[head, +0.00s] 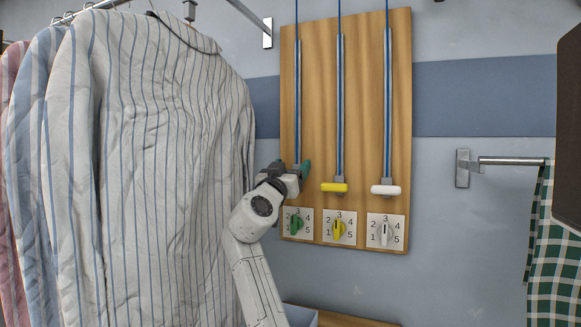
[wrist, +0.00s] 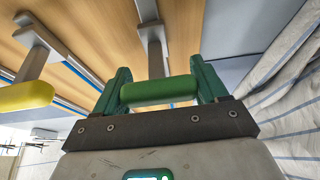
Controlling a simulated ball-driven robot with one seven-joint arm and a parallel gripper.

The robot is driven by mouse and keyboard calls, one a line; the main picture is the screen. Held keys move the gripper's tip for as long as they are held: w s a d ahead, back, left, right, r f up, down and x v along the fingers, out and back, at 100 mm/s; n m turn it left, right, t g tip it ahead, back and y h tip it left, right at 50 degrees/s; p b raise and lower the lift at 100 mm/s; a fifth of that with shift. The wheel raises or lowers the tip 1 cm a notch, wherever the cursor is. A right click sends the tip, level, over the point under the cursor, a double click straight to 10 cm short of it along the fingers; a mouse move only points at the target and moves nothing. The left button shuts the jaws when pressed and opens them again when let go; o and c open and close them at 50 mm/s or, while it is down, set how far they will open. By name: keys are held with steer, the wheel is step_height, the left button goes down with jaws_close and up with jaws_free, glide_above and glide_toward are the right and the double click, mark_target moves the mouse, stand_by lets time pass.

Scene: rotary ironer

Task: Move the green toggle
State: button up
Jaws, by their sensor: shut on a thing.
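In the wrist view, the green toggle (wrist: 160,91) is a rounded bar lying crosswise between the two teal fingers of my gripper (wrist: 163,80). The fingers are shut on its ends. A grey stem rises from the bar toward the wooden board. In the head view, my gripper (head: 291,171) is at the lower end of the leftmost cord track, in front of the board (head: 362,120). The gripper hides the green toggle there.
A yellow toggle (head: 334,187) and a white toggle (head: 386,190) hang to the right. Green (head: 296,224), yellow (head: 338,228) and white (head: 385,233) numbered dials sit below. Striped shirts (head: 150,150) hang close on the left. A rail (head: 512,161) with checked cloth is at right.

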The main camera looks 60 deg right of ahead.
steer(key=shift+f+b, duration=0.85)
steer(key=shift+f, duration=0.75)
steer(key=shift+d+f, duration=0.1)
steer(key=shift+f, duration=0.05)
steer(key=o, duration=1.2)
steer(key=shift+c, duration=0.2)
steer(key=shift+o, duration=1.3)
steer(key=shift+r, duration=0.2)
steer(key=shift+a, duration=0.2)
steer(key=v, duration=1)
steer(key=shift+a+f, duration=0.2)
steer(key=shift+a, duration=0.1)
